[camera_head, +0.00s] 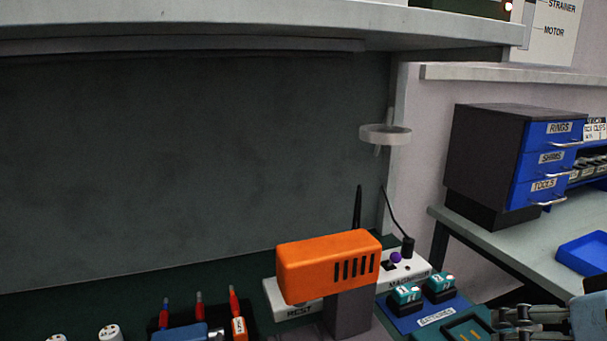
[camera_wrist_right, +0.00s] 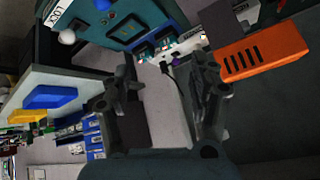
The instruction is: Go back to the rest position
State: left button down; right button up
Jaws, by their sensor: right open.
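My right gripper (camera_head: 515,318) shows at the bottom right of the head view, partly cut off by the frame. It is close to the right end of the dark green bench. In the right wrist view its two fingers (camera_wrist_right: 166,75) stand wide apart with nothing between them. The orange slotted housing (camera_head: 328,266) is on a grey post at the bench, left of this gripper; it also shows in the right wrist view (camera_wrist_right: 262,58).
A blue battery tray (camera_head: 432,317) with teal batteries lies near the right gripper. A white power unit with a purple knob (camera_head: 396,257) stands behind it. Red and blue tools (camera_head: 200,308) stand at the lower left. A drawer cabinet (camera_head: 483,155) and a blue bin (camera_head: 583,252) are on the right table.

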jog(key=s+f+n+g+h, duration=0.2)
jog(key=s+f+n+g, duration=0.3)
jog(key=s, duration=0.9)
jog(key=s+d+f+m+b, duration=0.2)
jog(key=f+b, duration=0.6)
jog(key=f, duration=3)
jog(key=s+d+f+g+b, duration=0.1)
jog(key=s+f+b, duration=0.4)
jog(key=s+f, duration=1.3)
jog(key=shift+s+f+g, duration=0.4)
jog(key=shift+f, duration=0.25)
jog(key=shift+d, duration=0.1)
